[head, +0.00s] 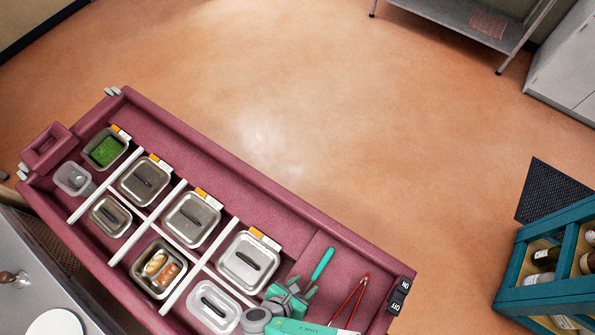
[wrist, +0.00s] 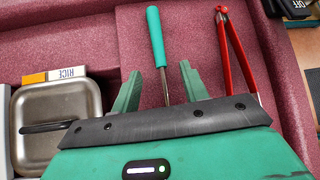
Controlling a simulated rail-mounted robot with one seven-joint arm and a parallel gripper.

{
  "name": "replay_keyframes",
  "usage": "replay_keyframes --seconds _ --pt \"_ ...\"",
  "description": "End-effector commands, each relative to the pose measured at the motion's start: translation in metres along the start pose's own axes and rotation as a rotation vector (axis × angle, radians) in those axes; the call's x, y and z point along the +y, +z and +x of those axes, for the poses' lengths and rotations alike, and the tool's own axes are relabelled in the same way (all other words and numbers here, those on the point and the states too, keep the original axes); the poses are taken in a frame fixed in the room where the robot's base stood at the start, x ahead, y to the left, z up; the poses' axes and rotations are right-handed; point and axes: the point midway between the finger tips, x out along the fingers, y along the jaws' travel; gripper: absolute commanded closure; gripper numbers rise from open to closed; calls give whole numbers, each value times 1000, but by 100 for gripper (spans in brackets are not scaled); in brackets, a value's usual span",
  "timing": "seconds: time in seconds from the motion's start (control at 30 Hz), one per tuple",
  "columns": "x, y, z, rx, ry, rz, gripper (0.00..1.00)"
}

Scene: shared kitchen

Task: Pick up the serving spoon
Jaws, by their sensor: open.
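The serving spoon has a teal handle (head: 322,264) and lies in the right-hand section of the maroon bin. In the wrist view its handle (wrist: 155,36) points up and away, and a thin metal shaft runs down between my fingers. Its bowl end is hidden behind my gripper. My gripper (head: 302,286) is over this section with its jaws open. In the wrist view my gripper (wrist: 161,72) has one teal finger on each side of the spoon's shaft, with visible gaps. I cannot tell how far the fingertips are above the bin floor.
Red tongs (head: 352,298) lie close to the right of the spoon and show beside my right finger (wrist: 234,50). A lidded metal container (head: 249,261) stands to the left. Several more containers fill the bin's dividers. A black ON/OFF switch (head: 398,295) is on the right rim.

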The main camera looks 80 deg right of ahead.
Motion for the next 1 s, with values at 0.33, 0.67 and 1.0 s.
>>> replay_keyframes --seconds 0.33,0.67,1.0 --pt "1 1 27 2 1 2 56" --pt "2 5 75 2 -1 3 56" --pt "2 5 78 2 1 2 75"
